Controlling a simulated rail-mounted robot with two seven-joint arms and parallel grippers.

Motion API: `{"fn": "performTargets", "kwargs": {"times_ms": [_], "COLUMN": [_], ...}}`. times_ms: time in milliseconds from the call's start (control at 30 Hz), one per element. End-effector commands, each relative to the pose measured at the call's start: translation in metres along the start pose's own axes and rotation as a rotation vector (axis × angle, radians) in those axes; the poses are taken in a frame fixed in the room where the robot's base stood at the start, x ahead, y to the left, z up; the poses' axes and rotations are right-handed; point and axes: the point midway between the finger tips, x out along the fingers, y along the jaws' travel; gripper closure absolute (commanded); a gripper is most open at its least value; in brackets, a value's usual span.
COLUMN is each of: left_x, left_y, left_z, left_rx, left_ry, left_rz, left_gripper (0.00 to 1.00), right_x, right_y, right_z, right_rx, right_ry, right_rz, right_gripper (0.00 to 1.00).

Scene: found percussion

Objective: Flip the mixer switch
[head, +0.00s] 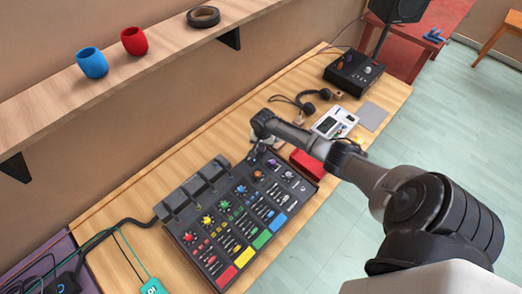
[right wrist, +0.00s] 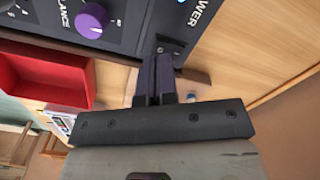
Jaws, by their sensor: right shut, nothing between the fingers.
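The mixer (head: 228,215) is a dark panel on the wooden bench, with several coloured knobs, sliders and coloured pads. In the right wrist view, its edge (right wrist: 125,40) shows a purple knob (right wrist: 91,20) and the word POWER. A small switch (right wrist: 165,47) sits near the POWER label, partly hidden by my fingertips. My right gripper (right wrist: 155,62) is shut and empty, its tips at the panel's edge by the switch; I cannot tell if they touch. In the head view the right gripper (head: 259,150) is small at the mixer's far corner. My left gripper is not in view.
A red open box (head: 307,164) stands close beside the mixer. Headphones (head: 302,101), a white device (head: 334,122) and a black unit (head: 353,72) lie farther along the bench. A shelf (head: 130,75) holds blue and red cups and a tape roll.

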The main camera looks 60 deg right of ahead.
Motion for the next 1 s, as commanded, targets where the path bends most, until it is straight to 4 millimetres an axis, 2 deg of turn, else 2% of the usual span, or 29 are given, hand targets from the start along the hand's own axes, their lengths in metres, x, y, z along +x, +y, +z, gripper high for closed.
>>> {"fn": "performTargets", "kwargs": {"times_ms": [1000], "left_x": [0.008], "left_y": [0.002], "left_z": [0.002], "left_rx": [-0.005], "left_ry": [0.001], "left_rz": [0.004], "left_gripper": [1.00], "right_x": [0.015], "right_y": [0.000], "right_z": [0.000], "right_rx": [0.000], "right_ry": [0.000], "right_rz": [0.000], "right_gripper": [1.00]}}
